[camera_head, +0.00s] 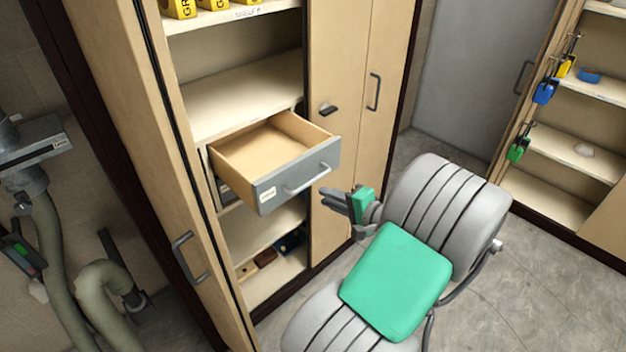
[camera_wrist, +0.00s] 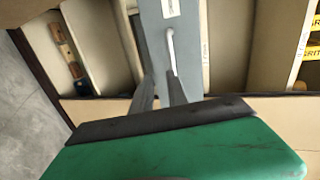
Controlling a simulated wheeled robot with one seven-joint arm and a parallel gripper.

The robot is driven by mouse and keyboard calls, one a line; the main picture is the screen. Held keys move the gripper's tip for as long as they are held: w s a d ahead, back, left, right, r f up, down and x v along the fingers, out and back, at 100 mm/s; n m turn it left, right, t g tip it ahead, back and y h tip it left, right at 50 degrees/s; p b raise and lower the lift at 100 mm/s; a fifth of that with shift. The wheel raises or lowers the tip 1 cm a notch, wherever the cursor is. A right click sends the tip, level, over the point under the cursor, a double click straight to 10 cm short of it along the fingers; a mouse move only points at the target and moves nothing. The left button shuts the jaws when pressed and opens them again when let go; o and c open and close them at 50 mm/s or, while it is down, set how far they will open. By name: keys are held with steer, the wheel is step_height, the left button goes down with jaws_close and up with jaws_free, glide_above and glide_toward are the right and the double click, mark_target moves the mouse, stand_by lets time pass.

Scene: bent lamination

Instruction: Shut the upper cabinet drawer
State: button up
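The upper cabinet drawer (camera_head: 297,177) is pulled well out of the tall wooden cabinet. It has a grey front, a pale label and a light bar handle (camera_head: 306,180); its visible inside is empty. My gripper (camera_head: 325,195) is in front of the drawer, just right of and slightly below the handle, with its fingers pointing toward the cabinet. The two grey fingers are apart with nothing seen between them. In the wrist view, the drawer front (camera_wrist: 160,40) and handle (camera_wrist: 171,50) lie beyond the fingertips (camera_wrist: 158,78). Contact with the handle cannot be told.
A cabinet door (camera_head: 150,130) stands open at the left. Shelves above hold yellow boxes (camera_head: 180,8); small items (camera_head: 265,258) lie on a low shelf. A hose and duct (camera_head: 55,260) are at far left. Another shelf unit (camera_head: 570,150) stands at right. Grey floor (camera_head: 530,290) is clear.

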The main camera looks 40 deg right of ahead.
mark_target(314, 182)
steer(key=shift+m+t, duration=0.3)
steer(key=shift+t, duration=0.2)
steer(key=w, duration=0.5)
steer(key=w+p, duration=0.1)
steer(key=w, duration=0.1)
steer(key=shift+w+d+r, duration=0.15)
steer(key=shift+w+d, duration=0.05)
steer(key=shift+d, duration=0.2)
jaws_close()
stand_by(0.5)
